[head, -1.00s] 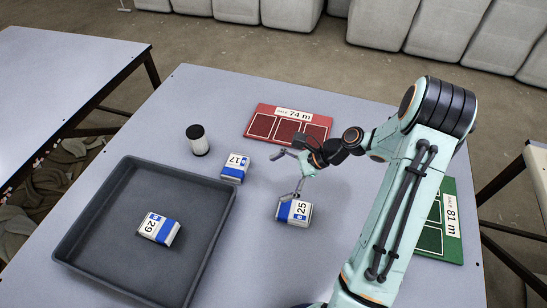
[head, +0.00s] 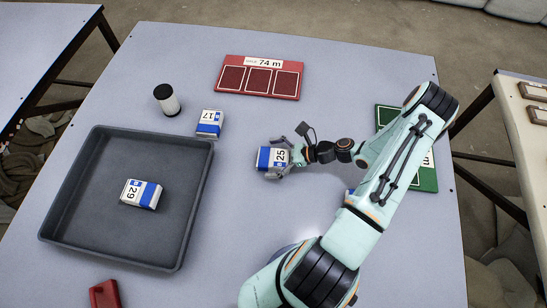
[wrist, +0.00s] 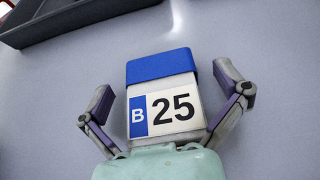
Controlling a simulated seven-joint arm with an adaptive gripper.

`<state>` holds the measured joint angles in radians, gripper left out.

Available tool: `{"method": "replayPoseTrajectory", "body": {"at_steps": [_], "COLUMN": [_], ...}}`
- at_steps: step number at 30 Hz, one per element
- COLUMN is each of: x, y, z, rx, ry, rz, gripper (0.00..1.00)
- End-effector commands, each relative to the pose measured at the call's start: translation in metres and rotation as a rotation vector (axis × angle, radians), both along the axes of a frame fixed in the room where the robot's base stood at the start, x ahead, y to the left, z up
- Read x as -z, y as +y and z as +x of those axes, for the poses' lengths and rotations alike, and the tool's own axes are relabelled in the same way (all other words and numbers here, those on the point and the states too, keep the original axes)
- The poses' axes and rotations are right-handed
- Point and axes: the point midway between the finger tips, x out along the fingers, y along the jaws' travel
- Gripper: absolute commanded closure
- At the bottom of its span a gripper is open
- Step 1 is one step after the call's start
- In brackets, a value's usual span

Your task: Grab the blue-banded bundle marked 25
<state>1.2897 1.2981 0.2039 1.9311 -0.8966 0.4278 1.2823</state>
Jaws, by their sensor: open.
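The blue-banded bundle marked 25 (head: 269,157) lies on the table right of the tray. In the wrist view the bundle (wrist: 161,67) shows its blue band at the far end and its "B 25" label nearer me. My gripper (head: 289,151) is open around it, with one finger on each side. In the wrist view my gripper (wrist: 174,95) has a visible gap between each fingertip and the bundle's sides. The bundle's near edge meets my palm in that picture; I cannot tell whether they touch.
A dark tray (head: 194,215) at left holds a bundle marked 29 (head: 141,194). A bundle marked 17 (head: 209,123) and a black-and-white cylinder (head: 167,100) stand behind it. A red 74 m board (head: 258,77) lies at the back, a green board (head: 428,180) behind my arm.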

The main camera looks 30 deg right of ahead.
Motion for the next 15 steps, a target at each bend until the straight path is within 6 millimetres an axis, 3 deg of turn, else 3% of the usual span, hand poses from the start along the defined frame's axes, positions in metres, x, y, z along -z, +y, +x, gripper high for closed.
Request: {"method": "replayPoseTrajectory", "body": {"at_steps": [5,12,15], "x": [0.0,-0.0001,0.0], "y": [0.0003,0.0002,0.0001], "z": [0.0001,0.0,0.0], "rx": [0.0,-0.001,-0.001], "ry": [0.0,0.0,0.0], "rz": [0.0,0.0,0.0], "gripper": [0.02,0.7,0.7]}}
